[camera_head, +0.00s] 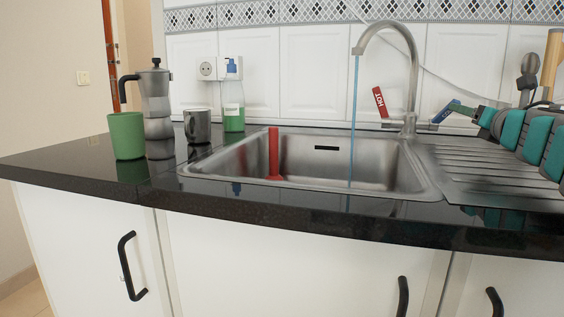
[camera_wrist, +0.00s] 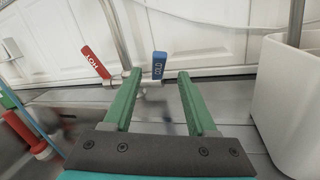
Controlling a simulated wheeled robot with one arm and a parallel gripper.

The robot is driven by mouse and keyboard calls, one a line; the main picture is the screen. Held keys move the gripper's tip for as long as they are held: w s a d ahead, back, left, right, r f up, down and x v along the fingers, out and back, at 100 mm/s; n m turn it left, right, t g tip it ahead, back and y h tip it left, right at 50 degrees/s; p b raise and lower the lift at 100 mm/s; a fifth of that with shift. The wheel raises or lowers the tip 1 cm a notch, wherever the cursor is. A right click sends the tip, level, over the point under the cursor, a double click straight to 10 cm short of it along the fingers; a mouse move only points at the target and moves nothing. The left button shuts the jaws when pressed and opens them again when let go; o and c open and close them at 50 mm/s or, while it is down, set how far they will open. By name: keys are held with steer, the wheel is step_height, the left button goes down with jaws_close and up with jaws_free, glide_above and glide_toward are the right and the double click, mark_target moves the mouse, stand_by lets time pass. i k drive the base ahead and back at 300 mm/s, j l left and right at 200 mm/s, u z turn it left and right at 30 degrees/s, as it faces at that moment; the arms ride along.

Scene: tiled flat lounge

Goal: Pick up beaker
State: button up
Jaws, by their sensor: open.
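A plain green cup (camera_head: 126,136), which looks like the beaker, stands upright on the dark counter at the left in the head view. It is not visible in the wrist view. A grey metal mug (camera_head: 198,126) stands to its right. My gripper (camera_wrist: 159,78) is open, with nothing between its two green fingers. It is beside the taps, on the far side of the sink from the green cup. In the head view my teal arm comes in from the right, over the drainboard.
The sink (camera_head: 425,180) holds a red upright object (camera_head: 274,155); water runs from the faucet (camera_head: 412,70). Red (camera_wrist: 95,62) and blue (camera_wrist: 159,64) tap handles are near my fingers, a white container (camera_wrist: 288,105) at their right. A moka pot (camera_head: 155,95) and soap bottle (camera_head: 233,105) stand near the cup.

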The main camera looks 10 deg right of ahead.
mark_target(126, 129)
steer(key=k+j, duration=0.2)
steer(key=k, duration=0.3)
steer(key=k+j, duration=0.2)
steer(key=k, duration=0.25)
steer(key=k+j, duration=0.2)
steer(key=k, duration=0.3)
